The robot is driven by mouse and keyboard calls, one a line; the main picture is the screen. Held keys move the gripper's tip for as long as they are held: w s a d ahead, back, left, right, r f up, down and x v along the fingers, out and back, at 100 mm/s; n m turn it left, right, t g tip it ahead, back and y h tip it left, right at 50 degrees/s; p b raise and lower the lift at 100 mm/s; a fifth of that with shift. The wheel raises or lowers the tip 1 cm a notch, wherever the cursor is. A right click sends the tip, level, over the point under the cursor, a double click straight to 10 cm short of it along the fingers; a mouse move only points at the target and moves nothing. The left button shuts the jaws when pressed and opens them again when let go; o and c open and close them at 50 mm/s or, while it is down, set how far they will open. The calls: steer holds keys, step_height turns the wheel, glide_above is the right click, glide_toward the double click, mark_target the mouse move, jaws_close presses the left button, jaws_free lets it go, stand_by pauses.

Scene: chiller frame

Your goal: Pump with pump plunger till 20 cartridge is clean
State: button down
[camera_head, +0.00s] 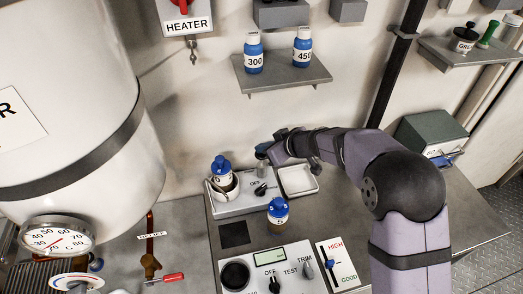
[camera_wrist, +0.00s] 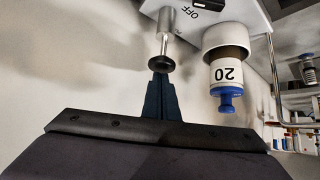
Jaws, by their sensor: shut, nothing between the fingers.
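The 20 cartridge (camera_wrist: 226,75) has a white label and a blue cap. It sits in a white round holder (camera_wrist: 226,40) on the pump unit; in the head view, the cartridge (camera_head: 221,170) stands tilted there. The pump plunger (camera_wrist: 162,40), a metal rod with a dark disc end, sticks out of the unit beside the holder. My gripper (camera_wrist: 161,82) is shut and empty, its fingertips right at the disc; I cannot tell whether they touch. In the head view my arm hides most of my gripper and part of the plunger.
A blue-capped bottle (camera_head: 278,211) stands in front of the pump unit (camera_head: 232,207). A white tray (camera_head: 298,180) lies right of it, near my arm. A test panel (camera_head: 266,270) is at the front. Bottles 300 (camera_head: 254,60) and 450 (camera_head: 303,54) stand on a wall shelf (camera_head: 282,74).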

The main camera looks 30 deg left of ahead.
steer(key=shift+r+p, duration=0.75)
steer(key=shift+r, duration=1.5)
steer(key=shift+w+d, duration=0.1)
steer(key=s+d+f+m+h, duration=0.1)
steer(key=s+d+m+h, duration=0.15)
steer(key=d, duration=0.85)
steer(key=s+d+m+h, duration=0.15)
steer(key=d+m, duration=0.25)
steer(key=d, duration=0.8)
steer(key=s+d+f+m+g+h, duration=0.1)
steer(key=s+d+m, duration=0.3)
steer(key=s+d, duration=0.4)
steer(key=s+d+f+m+g+h, duration=0.1)
steer(key=s+d+m+h, duration=0.3)
steer(key=s+d, duration=0.4)
steer(key=d+f, duration=0.1)
steer(key=d, duration=0.6)
steer(key=shift+s+d+g, duration=0.2)
steer(key=shift+d+g, duration=0.1)
steer(key=shift+d, duration=0.05)
steer(key=shift+w+a+m, duration=0.1)
steer(key=shift+m, duration=0.15)
